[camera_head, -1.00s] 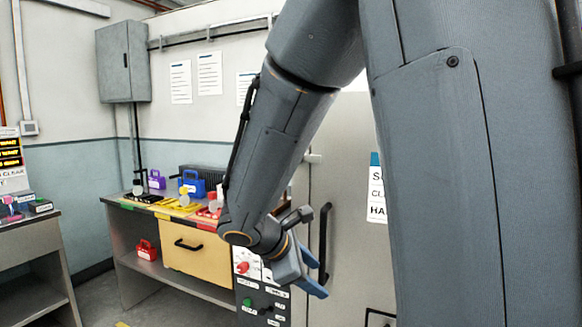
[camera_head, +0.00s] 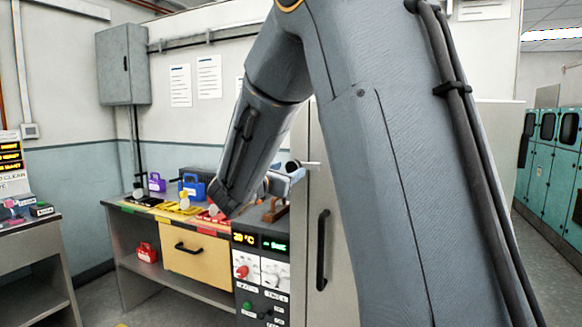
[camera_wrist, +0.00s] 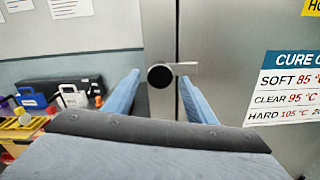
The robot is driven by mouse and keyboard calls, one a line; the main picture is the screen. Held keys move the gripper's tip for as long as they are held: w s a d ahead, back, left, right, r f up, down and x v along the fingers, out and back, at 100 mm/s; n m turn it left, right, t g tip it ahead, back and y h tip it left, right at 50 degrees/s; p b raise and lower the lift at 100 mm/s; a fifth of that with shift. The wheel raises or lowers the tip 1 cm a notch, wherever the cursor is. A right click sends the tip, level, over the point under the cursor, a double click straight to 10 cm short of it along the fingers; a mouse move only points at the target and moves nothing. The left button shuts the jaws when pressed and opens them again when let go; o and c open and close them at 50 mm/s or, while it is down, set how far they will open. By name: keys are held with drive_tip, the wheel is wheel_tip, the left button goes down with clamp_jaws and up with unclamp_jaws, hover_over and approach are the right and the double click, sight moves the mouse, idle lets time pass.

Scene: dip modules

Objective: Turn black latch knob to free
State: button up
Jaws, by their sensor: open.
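A round black knob (camera_wrist: 160,76) with a short silver bar on its right stands at the edge of the grey cabinet door (camera_wrist: 225,60) in the wrist view. My gripper (camera_wrist: 161,88) is open, with its blue fingers either side of the knob in the picture. I cannot tell whether they reach it in depth; no contact shows. In the head view the silver latch bar (camera_head: 311,164) shows at the door edge, beside my gripper (camera_head: 294,178), which is partly hidden by my forearm.
A control panel (camera_head: 262,275) with dials stands below my gripper, and a black door handle (camera_head: 323,237) is to its right. A bench with a yellow drawer (camera_head: 197,256) and a blue case (camera_head: 194,187) is at left. The floor in front is partly clear.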

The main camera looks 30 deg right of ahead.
sight(292, 166)
drive_tip(key=shift+x, duration=1.25)
clamp_jaws()
